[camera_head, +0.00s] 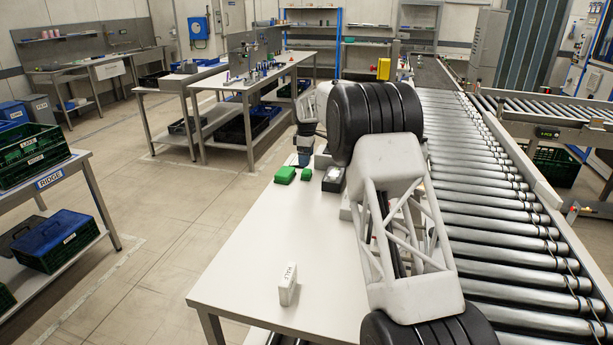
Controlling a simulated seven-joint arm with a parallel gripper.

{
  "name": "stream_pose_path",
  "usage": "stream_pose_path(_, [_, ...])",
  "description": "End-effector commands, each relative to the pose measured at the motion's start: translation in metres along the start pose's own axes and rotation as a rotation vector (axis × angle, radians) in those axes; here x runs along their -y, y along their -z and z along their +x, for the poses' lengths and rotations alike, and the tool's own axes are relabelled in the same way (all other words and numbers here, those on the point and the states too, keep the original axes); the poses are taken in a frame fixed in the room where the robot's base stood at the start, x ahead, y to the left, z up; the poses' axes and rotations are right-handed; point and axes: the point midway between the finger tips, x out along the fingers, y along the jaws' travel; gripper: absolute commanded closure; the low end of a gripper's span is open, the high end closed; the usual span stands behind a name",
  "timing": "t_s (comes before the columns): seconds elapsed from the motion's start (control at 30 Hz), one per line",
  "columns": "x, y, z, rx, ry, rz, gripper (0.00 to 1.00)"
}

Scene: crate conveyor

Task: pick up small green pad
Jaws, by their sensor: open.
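Two green items lie on the white table (235,265), near its far left edge. The smaller green pad (306,174) is at the right, just beside a larger green block (285,175). My gripper (303,161) is open, small in this view, and appears just behind and above the green items. It is apart from them as far as I can tell. Its fingertips are too small to make out clearly.
A dark box with a pale top (333,179) stands right of the pad. A white block marked "HALF" (288,284) stands upright near the table's front. A roller conveyor (500,220) runs along the right. The table between is clear.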

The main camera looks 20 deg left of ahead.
Motion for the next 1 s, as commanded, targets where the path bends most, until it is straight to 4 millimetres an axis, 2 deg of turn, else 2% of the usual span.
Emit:
stream_pose_path(0.2, [0.0,0.0,0.018,0.001,0.002,0.0,0.12])
stream_pose_path(0.67, [0.0,0.0,0.022,0.0,0.001,0.0,0.12])
stream_pose_path(1.0, [-0.002,-0.001,0.052,0.001,0.002,0.0,0.12])
